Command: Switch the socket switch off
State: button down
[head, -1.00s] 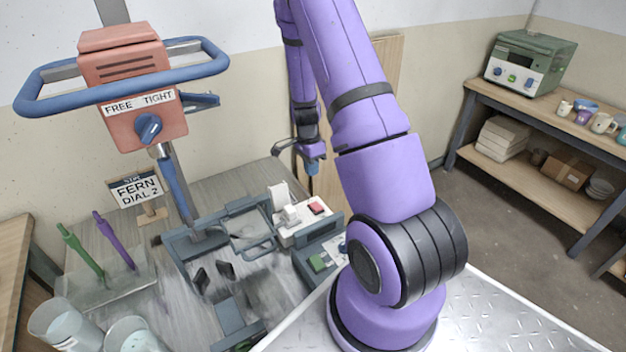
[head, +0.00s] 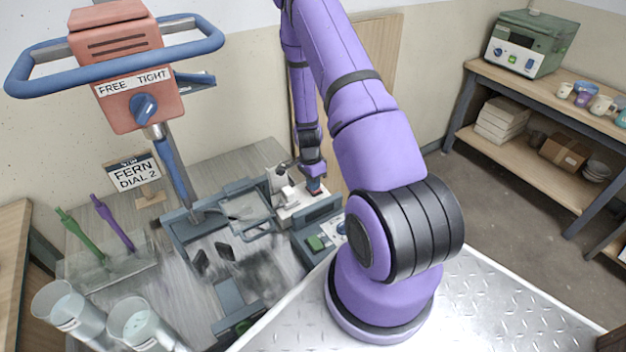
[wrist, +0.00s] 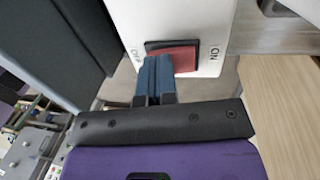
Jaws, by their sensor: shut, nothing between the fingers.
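The socket switch is a red rocker (wrist: 184,60) in a black frame on a white socket box (wrist: 200,20). In the wrist view "ON" is printed at its right end, and a partly hidden label is at its left end. My gripper (wrist: 157,60) is shut and empty, its blue fingertips over the left part of the rocker. Contact and the rocker's tilt cannot be told. In the head view my gripper (head: 315,186) is down at the right end of the white socket box (head: 295,214), largely hiding the switch.
A mixer with a red head (head: 125,70) and blue handle ring stands left of my arm. Two clear buckets (head: 135,325) stand front left. A "FERN DIAL 2" sign (head: 135,172) stands behind.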

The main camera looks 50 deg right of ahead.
jog(key=shift+s+a+f, duration=0.1)
jog(key=shift+s+f, duration=0.05)
jog(key=shift+f, duration=0.1)
dwell(0.4)
jog(key=shift+w+d+r, duration=0.15)
jog(key=shift+w+d, duration=0.1)
jog(key=shift+w, duration=0.6)
jog(key=shift+r, duration=0.1)
notch_tip(320, 180, up, 14)
jog(key=w, duration=0.2)
jog(key=shift+w+d, duration=0.15)
jog(key=shift+d, duration=0.15)
jog(key=shift+f, duration=0.2)
jog(key=shift+s+d+r, duration=0.1)
jog(key=shift+s+d, duration=0.15)
jog(key=shift+s, duration=0.5)
